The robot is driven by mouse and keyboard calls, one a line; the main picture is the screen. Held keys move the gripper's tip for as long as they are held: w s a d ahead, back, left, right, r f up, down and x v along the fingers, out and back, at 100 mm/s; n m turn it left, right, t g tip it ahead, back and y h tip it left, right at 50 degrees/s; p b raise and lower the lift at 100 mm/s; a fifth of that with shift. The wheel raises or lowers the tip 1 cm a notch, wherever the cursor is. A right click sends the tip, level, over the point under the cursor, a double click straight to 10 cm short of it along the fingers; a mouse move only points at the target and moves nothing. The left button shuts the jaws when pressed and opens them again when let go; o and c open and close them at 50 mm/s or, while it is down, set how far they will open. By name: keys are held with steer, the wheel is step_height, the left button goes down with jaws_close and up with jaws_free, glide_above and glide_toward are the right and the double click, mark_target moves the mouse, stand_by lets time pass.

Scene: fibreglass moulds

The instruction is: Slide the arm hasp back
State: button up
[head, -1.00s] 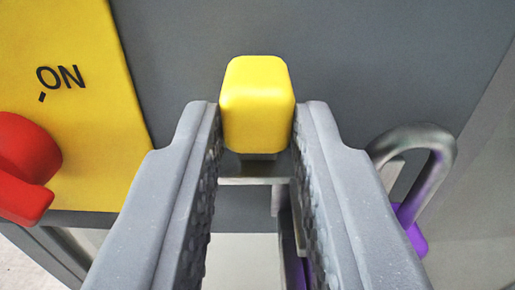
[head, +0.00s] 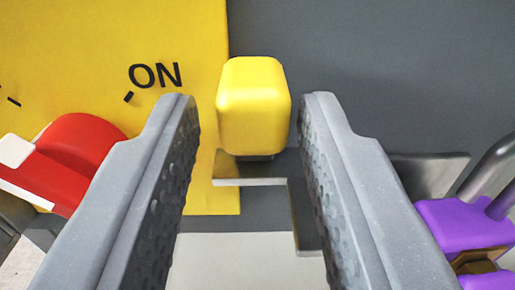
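The yellow block-shaped knob (head: 253,105) of the hasp stands between the two fingers of my gripper (head: 250,105). My gripper is open, with a gap on each side of the knob; the left gap looks wider. A thin metal strip (head: 250,168) shows under the knob and runs on as a bracket down beside the right finger. The knob overlaps the right edge of the yellow plate (head: 200,35). The right finger hides part of the metal behind it.
A red rotary handle (head: 80,150) is at left, partly behind the left finger, below the printed "ON". A purple padlock (head: 455,222) with a grey shackle is at lower right, near a metal tab (head: 430,175). The grey panel (head: 400,70) is clear above.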

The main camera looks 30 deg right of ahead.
steer(key=shift+s+f, duration=0.1)
steer(key=p+v, duration=0.2)
steer(key=v, duration=1.1)
steer(key=shift+s+a, duration=0.2)
steer(key=shift+a, duration=0.05)
